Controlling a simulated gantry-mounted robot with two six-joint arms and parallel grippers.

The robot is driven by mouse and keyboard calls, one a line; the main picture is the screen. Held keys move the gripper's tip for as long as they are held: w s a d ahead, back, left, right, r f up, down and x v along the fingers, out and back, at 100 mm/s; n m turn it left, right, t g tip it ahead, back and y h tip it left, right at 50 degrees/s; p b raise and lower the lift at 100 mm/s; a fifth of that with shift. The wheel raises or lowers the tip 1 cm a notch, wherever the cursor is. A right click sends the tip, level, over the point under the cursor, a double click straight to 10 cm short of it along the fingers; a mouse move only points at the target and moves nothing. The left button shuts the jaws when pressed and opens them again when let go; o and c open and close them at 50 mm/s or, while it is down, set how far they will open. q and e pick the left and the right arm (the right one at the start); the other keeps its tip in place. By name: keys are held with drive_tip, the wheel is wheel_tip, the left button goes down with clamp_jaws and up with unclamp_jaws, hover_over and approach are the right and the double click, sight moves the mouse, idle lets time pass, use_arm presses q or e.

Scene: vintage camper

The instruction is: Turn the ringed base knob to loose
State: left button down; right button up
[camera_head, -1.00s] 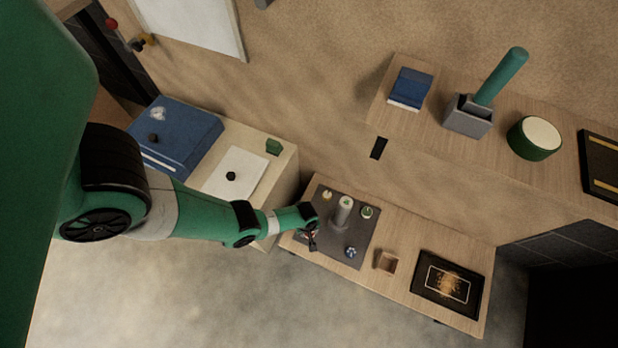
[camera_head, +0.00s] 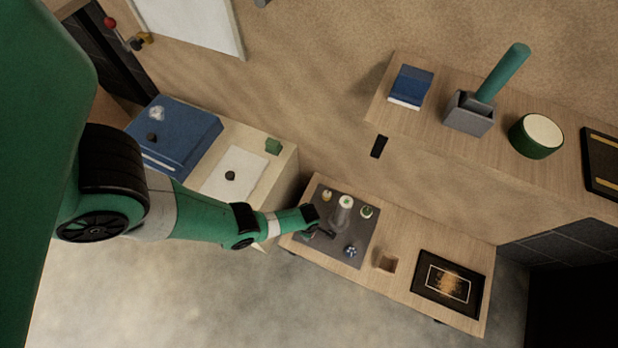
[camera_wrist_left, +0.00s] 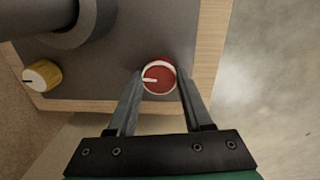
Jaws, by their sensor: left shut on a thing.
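A grey base plate (camera_head: 356,219) on the wooden bench carries a grey upright post (camera_head: 343,212) and several small knobs. In the left wrist view a red knob (camera_wrist_left: 160,80) has a pale ring around it and a white pointer line aimed left. My left gripper (camera_wrist_left: 160,72) is shut on this red knob, one finger on each side. In the head view the gripper (camera_head: 326,234) is at the plate's left part and hides the red knob. A yellow knob (camera_wrist_left: 42,76), a green knob (camera_head: 366,212) and a blue knob (camera_head: 351,251) stand apart from it. My right gripper is not in view.
A small wooden box (camera_head: 386,262) and a black framed panel (camera_head: 447,284) are on the bench right of the plate. A counter with a blue case (camera_head: 178,137) is at left. A shelf (camera_head: 405,117) hangs above right.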

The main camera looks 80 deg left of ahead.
use_arm(q)
drive_tip(key=shift+n, duration=0.6)
drive_tip(key=shift+c, duration=1.6)
unclamp_jaws()
wheel_tip(320, 180, up, 12)
drive_tip(key=p, duration=1.1)
drive_tip(key=shift+d+f, duration=0.15)
drive_tip(key=shift+d, duration=0.1)
drive_tip(key=shift+s+f, duration=0.1)
